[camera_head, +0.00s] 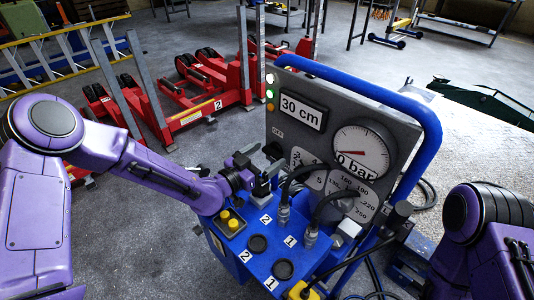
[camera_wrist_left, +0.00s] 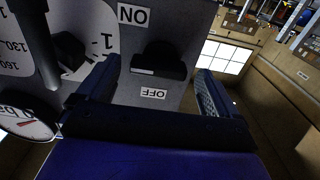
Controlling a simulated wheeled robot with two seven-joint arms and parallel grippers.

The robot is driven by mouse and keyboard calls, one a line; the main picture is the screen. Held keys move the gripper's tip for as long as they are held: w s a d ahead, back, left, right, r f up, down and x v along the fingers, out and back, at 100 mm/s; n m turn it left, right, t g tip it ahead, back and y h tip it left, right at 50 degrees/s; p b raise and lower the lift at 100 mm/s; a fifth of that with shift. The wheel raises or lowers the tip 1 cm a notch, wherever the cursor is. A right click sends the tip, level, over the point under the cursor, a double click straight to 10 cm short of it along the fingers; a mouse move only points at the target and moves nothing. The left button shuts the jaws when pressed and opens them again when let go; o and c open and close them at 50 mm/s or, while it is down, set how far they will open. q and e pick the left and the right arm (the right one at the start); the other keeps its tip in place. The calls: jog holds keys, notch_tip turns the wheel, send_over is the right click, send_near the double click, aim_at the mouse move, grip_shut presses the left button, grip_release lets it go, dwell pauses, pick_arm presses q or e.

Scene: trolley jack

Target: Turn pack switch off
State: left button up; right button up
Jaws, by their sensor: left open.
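The pack switch (camera_wrist_left: 160,60) is a black knob on the grey panel. In the left wrist view it sits between an ON label (camera_wrist_left: 133,14) and an OFF label (camera_wrist_left: 153,93), with the lettering upside down. I cannot tell which setting it is at. My left gripper (camera_head: 258,170) is at the left side of the panel in the head view and hides much of the switch area there. In the wrist view the gripper (camera_wrist_left: 157,78) is open, its fingers to either side of the switch with space between. It holds nothing. My right gripper is out of view.
The grey control panel (camera_head: 283,140) carries a "30 cm" display (camera_head: 302,111), a pressure gauge (camera_head: 361,153) and dials. A blue tube handle (camera_head: 400,103) arches over it. Hoses and a yellow-button box (camera_head: 231,222) stand on the blue console. Red jacks (camera_head: 205,100) stand behind.

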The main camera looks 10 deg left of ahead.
pick_arm(q)
jog(key=shift+w+d, duration=0.25)
jog(key=shift+w, duration=0.1)
jog(key=shift+s+r, duration=0.15)
jog(key=shift+r, duration=0.05)
jog(key=shift+d+f, duration=0.1)
jog(key=c, duration=1.1)
jog(key=shift+o, duration=0.3)
